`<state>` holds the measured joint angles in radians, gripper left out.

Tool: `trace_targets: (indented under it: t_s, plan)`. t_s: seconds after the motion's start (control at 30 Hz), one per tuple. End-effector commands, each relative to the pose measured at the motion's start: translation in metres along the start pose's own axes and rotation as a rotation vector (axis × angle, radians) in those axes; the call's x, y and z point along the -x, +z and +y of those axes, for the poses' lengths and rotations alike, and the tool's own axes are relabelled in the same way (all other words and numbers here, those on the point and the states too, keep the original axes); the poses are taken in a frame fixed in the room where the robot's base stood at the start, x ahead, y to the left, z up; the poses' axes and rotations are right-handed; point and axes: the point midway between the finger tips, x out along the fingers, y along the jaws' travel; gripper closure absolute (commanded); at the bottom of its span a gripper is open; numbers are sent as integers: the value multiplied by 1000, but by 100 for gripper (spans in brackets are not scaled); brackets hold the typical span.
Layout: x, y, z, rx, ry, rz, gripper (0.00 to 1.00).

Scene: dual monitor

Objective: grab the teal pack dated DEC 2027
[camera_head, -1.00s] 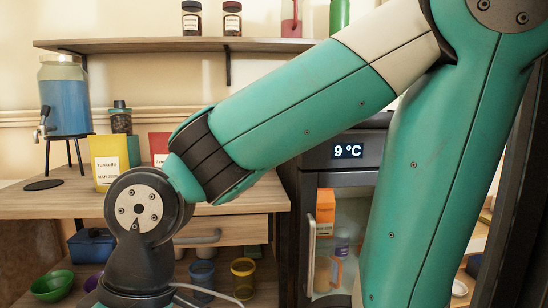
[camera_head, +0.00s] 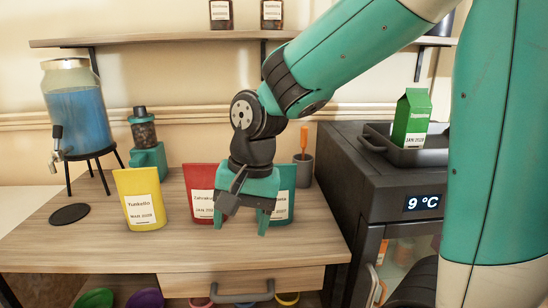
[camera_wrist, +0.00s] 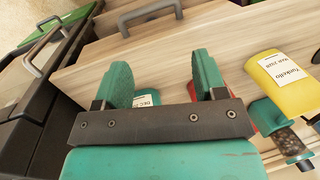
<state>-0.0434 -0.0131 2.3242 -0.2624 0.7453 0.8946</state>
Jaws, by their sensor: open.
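The teal pack (camera_head: 284,182) stands on the wooden counter, right of the red pack, partly hidden behind my gripper (camera_head: 243,213). My gripper (camera_wrist: 162,80) is open, fingers pointing down in front of the teal and red packs. Whether the fingers touch a pack cannot be told.
The red pack (camera_head: 199,180) is close on the left, and the yellow pack (camera_head: 140,198), dated MAR 2028, is farther left. A grey cup (camera_head: 303,172) stands behind right. A dark fridge (camera_head: 375,190) bearing a green carton (camera_head: 411,118) bounds the right. The counter's front is clear.

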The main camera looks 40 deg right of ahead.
Motion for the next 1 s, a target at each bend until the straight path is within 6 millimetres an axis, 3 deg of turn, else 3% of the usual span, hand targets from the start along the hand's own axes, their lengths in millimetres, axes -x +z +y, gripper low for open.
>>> trace_targets:
  t_s: [0.03, 0.2, 0.33, 0.5, 0.73, 1.0]
  plan:
    - [40, -14, -6, -136, 16, 10, 35]
    - [98, -65, -5, -626, 59, 65, 35]
    - [136, -99, 2, -976, 81, 113, 35]
    - [167, -131, 13, -1316, 94, 168, 35]
    - [173, -147, 22, -1503, 99, 201, 35]
    - [120, -151, 33, -1510, 104, 200, 35]
